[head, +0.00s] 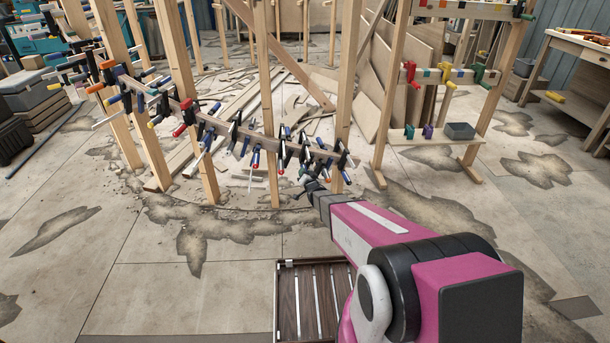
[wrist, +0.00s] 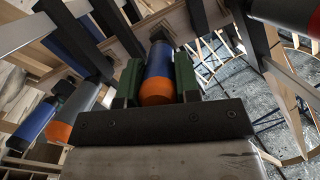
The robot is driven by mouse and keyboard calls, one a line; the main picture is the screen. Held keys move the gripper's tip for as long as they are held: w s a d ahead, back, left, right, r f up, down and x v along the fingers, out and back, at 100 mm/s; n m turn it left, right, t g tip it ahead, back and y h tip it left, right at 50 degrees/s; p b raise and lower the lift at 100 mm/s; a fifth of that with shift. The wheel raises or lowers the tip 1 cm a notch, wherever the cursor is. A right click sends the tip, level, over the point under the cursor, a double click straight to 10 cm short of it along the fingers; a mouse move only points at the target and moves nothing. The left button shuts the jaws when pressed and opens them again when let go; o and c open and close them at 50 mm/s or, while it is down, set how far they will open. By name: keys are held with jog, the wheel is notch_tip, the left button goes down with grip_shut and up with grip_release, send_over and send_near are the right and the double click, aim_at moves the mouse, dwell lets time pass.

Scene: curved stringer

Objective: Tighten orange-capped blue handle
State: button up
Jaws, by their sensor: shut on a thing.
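In the wrist view a blue handle (wrist: 158,62) with an orange cap (wrist: 156,92) stands between the two green jaw pads of my gripper (wrist: 158,82). The pads close on its sides, and the orange end faces the gripper body. In the head view my gripper (head: 308,184) reaches the right part of the curved stringer (head: 222,126), below a cluster of clamps. The held handle cannot be told apart there.
Upright wooden posts (head: 264,120) stand along the stringer. A rack with coloured clamps (head: 411,74) stands to the right. A slatted dark case (head: 290,310) lies near my arm. The left floor is mostly clear.

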dwell(0.3)
jog(key=o, duration=0.9)
jog(key=v, duration=1.1)
jog(key=shift+f, duration=0.15)
jog(key=s, duration=0.3)
jog(key=shift+s+d+f, duration=0.1)
jog(key=shift+d+f, duration=0.05)
jog(key=shift+f, duration=0.1)
